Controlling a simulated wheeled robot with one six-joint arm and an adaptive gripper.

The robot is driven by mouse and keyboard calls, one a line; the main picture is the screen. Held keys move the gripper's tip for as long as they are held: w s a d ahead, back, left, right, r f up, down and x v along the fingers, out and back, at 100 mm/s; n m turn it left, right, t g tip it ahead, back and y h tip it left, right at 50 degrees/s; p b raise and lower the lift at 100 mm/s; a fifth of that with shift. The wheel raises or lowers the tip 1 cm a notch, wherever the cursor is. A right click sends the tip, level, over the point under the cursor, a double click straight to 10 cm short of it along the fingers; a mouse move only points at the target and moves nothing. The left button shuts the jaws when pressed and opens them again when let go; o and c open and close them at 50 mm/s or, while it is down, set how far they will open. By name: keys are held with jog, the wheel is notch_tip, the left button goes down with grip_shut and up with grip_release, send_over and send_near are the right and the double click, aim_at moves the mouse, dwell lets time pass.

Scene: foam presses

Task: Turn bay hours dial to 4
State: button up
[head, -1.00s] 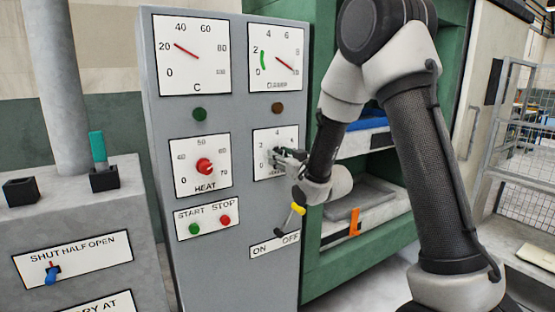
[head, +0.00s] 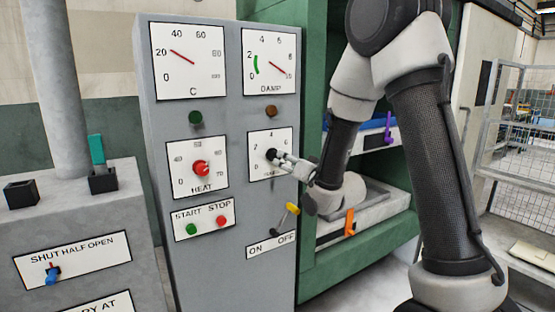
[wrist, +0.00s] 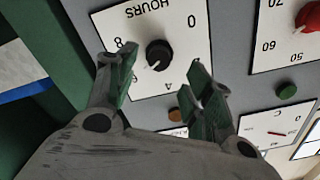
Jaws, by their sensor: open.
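The bay hours dial plate (head: 259,170) is on the grey cabinet front, with a round black knob (head: 271,155). In the wrist view the plate is upside down and the knob (wrist: 158,53) shows whole. Its white mark points down and slightly left, near the 4 and a little to its 8 side. My gripper (head: 284,160) is just right of the knob in the head view. In the wrist view my gripper (wrist: 162,73) is open, its fingers apart with the knob showing between and beyond them. It holds nothing. The fingers hide part of the scale.
The heat dial (head: 201,168) with a red knob is left of the hours dial. Gauges sit above. The start button (head: 194,229), stop button (head: 221,220) and a yellow-tipped on/off lever (head: 292,209) are below. The green press (head: 312,250) stands to the right.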

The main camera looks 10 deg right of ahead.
aim_at(277, 158)
jog(key=x, duration=0.7)
jog(key=shift+w, duration=0.35)
jog(key=c, duration=1.1)
